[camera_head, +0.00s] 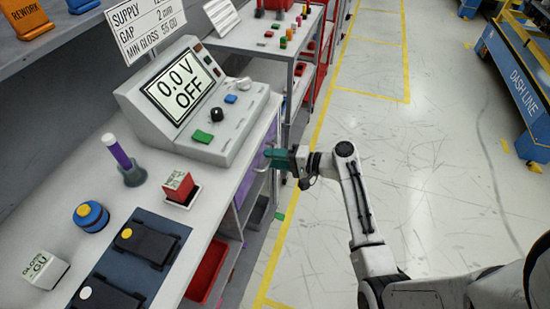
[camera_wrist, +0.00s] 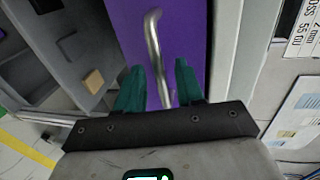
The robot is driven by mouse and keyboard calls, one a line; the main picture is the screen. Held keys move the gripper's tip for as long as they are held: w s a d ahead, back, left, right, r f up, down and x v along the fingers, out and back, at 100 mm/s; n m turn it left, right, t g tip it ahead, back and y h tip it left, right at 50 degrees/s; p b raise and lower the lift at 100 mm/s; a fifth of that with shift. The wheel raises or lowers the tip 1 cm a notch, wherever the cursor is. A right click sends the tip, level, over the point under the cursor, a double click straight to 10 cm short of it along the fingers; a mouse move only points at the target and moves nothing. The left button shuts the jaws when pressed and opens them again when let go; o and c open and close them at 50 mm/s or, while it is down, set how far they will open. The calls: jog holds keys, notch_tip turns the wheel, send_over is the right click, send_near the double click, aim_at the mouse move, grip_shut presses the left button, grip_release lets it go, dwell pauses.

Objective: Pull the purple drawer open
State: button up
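The purple drawer (camera_wrist: 186,45) fills the upper middle of the wrist view, with a silver bar handle (camera_wrist: 153,45) on its front. In the head view a sliver of its purple front (camera_head: 252,172) shows under the bench edge. My gripper (camera_wrist: 158,85) has two teal fingers, apart, one on each side of the handle's near end. Whether either finger touches the handle cannot be seen. In the head view my gripper (camera_head: 272,158) is at the bench's right side, by the drawer front. The drawer looks shut.
A red bin (camera_head: 207,272) is below. A second cart (camera_head: 262,35) stands behind. The floor (camera_head: 420,120) to the right is mostly clear.

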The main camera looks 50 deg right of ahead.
grip_shut()
dwell(0.3)
dwell(0.4)
